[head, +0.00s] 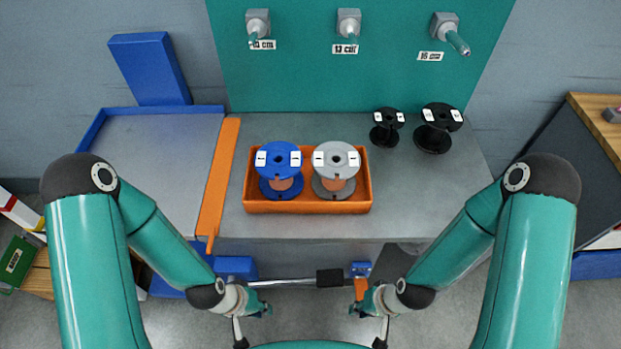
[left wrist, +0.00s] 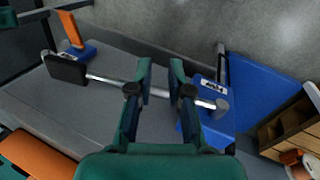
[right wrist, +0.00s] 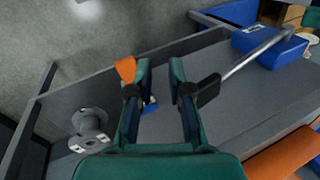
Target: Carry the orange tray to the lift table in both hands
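The orange tray (head: 308,207) sits on the grey bench in the head view. It holds a blue spool (head: 277,160) on the left and a grey spool (head: 336,160) on the right, both upright. A grey-topped table with a blue rim (head: 150,110), seemingly the lift table, stands left of the bench. My left gripper (head: 264,309) is low in front of the bench, open and empty, apart from the tray; its spread fingers show in the left wrist view (left wrist: 161,66). My right gripper (head: 358,307) is likewise low, open and empty, as the right wrist view (right wrist: 159,66) shows.
An orange strip (head: 218,180) lies along the bench's left edge, beside the blue-rimmed table. Two black spools (head: 387,127) (head: 434,130) stand at the back right. Pegs project from the green back panel (head: 300,80). A rod with a black handle (head: 329,278) is below the bench front.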

